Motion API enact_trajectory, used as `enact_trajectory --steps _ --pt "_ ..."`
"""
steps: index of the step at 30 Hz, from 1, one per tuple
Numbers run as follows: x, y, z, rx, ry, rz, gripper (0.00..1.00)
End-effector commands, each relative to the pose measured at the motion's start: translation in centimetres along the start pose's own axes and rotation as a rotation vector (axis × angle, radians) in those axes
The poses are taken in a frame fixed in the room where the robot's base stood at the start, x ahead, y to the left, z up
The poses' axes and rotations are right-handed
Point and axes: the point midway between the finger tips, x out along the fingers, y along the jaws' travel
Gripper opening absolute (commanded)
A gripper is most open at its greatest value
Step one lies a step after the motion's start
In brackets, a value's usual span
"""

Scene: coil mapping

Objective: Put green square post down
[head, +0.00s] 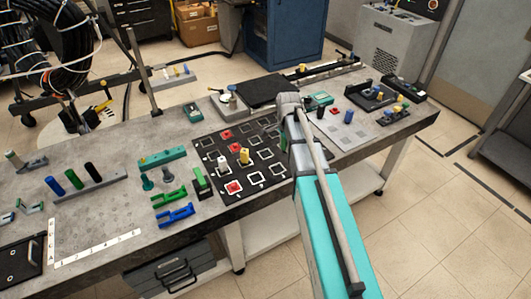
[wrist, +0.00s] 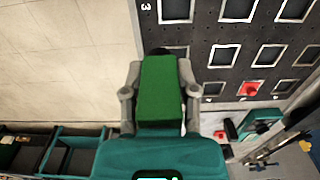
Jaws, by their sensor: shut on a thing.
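The green square post (wrist: 160,88) is between the two grey fingers of my gripper (wrist: 160,95) in the wrist view. My gripper is shut on it. Behind it in that view lies the dark board (wrist: 209,60) with white-outlined squares. The board also shows in the head view (head: 205,143). In the head view my arm covers the board's right part, and I cannot make out the post there. I cannot tell the gap between the post and the board.
A red piece (wrist: 249,89) sits in a board square. Red pieces (head: 234,187), a white post (head: 222,163) and a yellow-topped post (head: 244,155) stand on the board. A green holder (head: 201,182) stands at its left edge. Blue, green and black posts (head: 73,179) stand at left.

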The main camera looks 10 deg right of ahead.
Motion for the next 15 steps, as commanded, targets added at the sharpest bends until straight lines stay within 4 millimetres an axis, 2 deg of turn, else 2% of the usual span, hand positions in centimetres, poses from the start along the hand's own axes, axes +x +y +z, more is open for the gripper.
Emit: enact_trajectory --steps 12,15 --pt "3.5 -7.3 0.7 0.0 0.0 0.0 0.0" --pt "4.5 -8.3 0.9 0.001 0.0 0.0 0.0"
